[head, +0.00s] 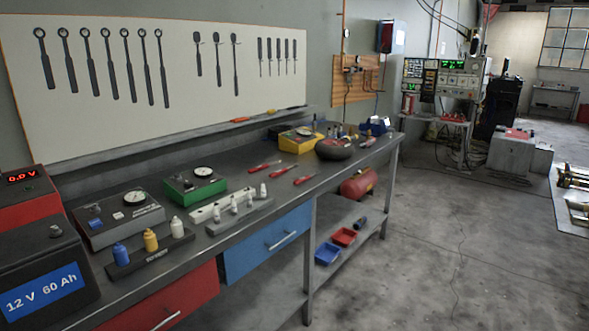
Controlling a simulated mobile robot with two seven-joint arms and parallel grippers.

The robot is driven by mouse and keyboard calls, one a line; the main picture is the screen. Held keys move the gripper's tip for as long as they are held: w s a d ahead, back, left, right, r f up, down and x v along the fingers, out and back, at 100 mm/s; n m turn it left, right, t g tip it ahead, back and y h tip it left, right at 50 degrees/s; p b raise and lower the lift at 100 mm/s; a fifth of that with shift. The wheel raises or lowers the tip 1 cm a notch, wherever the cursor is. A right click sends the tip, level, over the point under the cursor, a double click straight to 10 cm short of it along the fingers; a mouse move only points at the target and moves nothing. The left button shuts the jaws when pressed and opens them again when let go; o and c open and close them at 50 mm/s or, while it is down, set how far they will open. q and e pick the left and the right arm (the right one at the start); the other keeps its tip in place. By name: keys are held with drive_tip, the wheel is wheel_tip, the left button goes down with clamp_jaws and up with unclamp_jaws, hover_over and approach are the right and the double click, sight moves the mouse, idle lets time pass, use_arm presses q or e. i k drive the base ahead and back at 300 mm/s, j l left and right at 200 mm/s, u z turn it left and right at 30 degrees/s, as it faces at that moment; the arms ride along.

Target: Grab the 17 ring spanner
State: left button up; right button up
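Several dark ring-ended spanner shapes (105,64) hang in a row on the left half of a pale wall board (200,110), above the back of the workbench. They are upright with their rings at the top. No size marks are readable, so I cannot tell which is the 17, nor whether each is a real tool or a painted outline. Neither of my grippers shows in the head view.
Red and blue bins (328,254) sit on the lower shelf.

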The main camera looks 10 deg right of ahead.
sight(283, 171)
drive_tip(key=i+l, duration=0.3)
drive_tip(key=l, duration=0.2)
drive_tip(key=i+l+u, duration=0.1)
drive_tip(key=i+l, duration=0.45)
drive_tip(key=i+l+u, duration=0.1)
drive_tip(key=i+l, duration=0.45)
drive_tip(key=i+l+u, duration=0.15)
drive_tip(key=i+l, duration=0.4)
drive_tip(key=l, duration=0.2)
